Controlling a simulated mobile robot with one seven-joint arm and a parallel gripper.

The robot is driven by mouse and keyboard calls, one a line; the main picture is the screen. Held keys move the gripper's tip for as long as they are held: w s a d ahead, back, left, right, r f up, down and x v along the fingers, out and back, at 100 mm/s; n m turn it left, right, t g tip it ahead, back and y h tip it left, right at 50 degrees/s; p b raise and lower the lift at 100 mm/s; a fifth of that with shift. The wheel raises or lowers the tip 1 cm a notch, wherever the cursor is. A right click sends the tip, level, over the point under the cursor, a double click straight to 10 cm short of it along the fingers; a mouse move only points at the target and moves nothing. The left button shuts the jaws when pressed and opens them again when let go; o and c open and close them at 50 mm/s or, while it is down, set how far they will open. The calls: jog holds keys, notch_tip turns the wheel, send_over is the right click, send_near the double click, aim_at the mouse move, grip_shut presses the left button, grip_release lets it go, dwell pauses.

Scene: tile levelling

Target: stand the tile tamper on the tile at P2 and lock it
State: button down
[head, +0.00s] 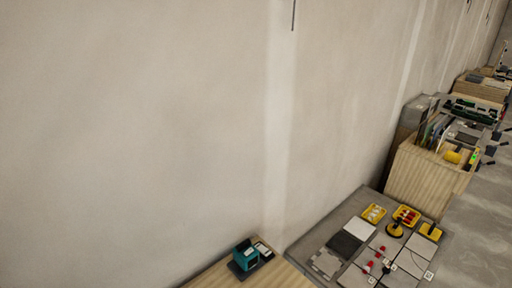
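I cannot tell for certain which object is the tile tamper. A teal block-shaped tool (245,254) stands in or on a dark base on a wooden surface at the bottom centre. A round black and yellow tool (395,230) stands on the grey work board at the lower right. Light grey tiles (419,245) lie on this board, with small white labels near some of them. The labels are too small to read, so I cannot tell which tile is at P2. My gripper is not in view.
The grey board (440,256) also holds two yellow trays (374,213) of small parts, a yellow-black tool (431,231), red pieces (381,251) and a dark tile (345,243). A wooden crate (425,180) stands behind it. A bare wall (140,130) fills the left.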

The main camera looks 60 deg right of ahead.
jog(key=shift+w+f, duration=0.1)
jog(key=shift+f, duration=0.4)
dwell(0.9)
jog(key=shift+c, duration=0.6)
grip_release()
